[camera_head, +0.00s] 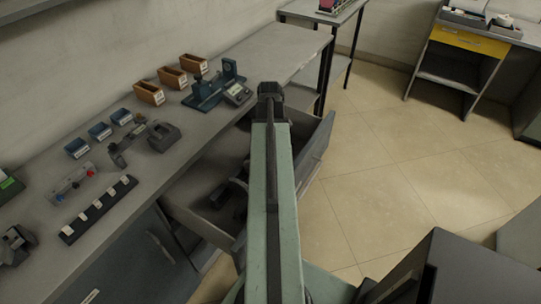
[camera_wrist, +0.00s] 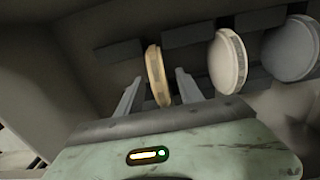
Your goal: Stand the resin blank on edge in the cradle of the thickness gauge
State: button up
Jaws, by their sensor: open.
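In the wrist view, a thin tan disc (camera_wrist: 157,77), which looks like the resin blank, stands on edge in a dark slotted rack (camera_wrist: 195,34). My gripper (camera_wrist: 158,82) is open, with one finger on each side of the tan disc. A gap shows at the left finger; whether the right finger touches the disc I cannot tell. In the head view, my arm hides the fingers. A blue-green device with a small display (camera_head: 236,93), apparently the thickness gauge (camera_head: 205,97), stands at the far end of the bench. Its cradle is too small to make out.
The open drawer (camera_head: 318,146) has raised walls around my arm. Brown bins (camera_head: 149,93), blue bins (camera_head: 100,131) and small tools crowd the bench (camera_head: 282,62).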

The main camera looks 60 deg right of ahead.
grip_shut()
jog(key=shift+r, duration=0.1)
notch_tip(320, 180, up, 10)
jog(key=p, duration=1)
jog(key=shift+r, duration=0.1)
